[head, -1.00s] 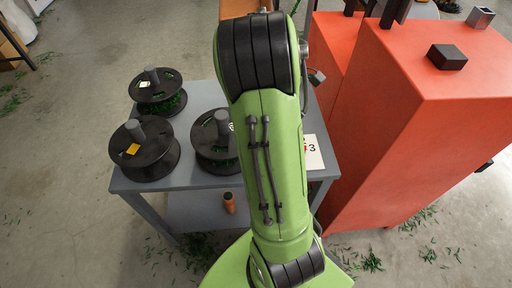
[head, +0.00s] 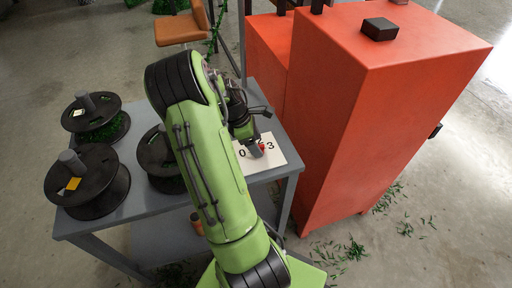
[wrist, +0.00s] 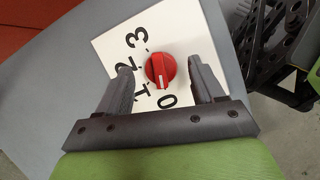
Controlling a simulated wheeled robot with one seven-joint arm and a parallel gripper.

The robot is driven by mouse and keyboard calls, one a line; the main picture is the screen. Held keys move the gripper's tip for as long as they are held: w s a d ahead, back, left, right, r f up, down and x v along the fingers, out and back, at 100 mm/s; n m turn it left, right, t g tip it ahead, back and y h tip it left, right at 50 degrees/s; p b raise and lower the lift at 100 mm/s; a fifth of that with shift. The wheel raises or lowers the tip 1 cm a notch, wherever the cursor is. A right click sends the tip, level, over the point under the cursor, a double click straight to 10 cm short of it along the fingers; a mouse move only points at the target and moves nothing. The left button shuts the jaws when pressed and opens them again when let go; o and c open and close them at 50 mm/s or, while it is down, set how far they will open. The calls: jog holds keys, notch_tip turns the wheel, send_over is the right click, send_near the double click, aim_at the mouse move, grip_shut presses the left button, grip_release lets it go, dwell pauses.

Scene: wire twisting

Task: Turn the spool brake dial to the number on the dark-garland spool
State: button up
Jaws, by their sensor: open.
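A red dial (wrist: 160,71) with a white pointer line sits on a white plate (wrist: 105,42) marked 0, 1, 2 and 3. The line appears to point towards 0. My gripper (wrist: 161,66) is open, with one finger on each side of the dial; whether they touch it I cannot tell. In the head view my gripper is over the plate (head: 286,160). Three black spools stand on the table: front left (head: 88,190) with an orange tag, back left (head: 95,115) with green garland, and a third (head: 160,165) partly behind my arm. Their numbers are unreadable.
The grey table (head: 140,215) carries the spools and plate. A tall orange-red cabinet (head: 350,130) stands close to the table's right side. An orange-brown cylinder (head: 196,222) is on the lower shelf. An orange-brown chair (head: 180,30) stands behind.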

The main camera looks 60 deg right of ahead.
jog(key=shift+s+f, duration=0.15)
jog(key=shift+f, duration=0.2)
jog(key=shift+c, duration=0.2)
jog(key=c, duration=1)
jog(key=shift+r, duration=0.1)
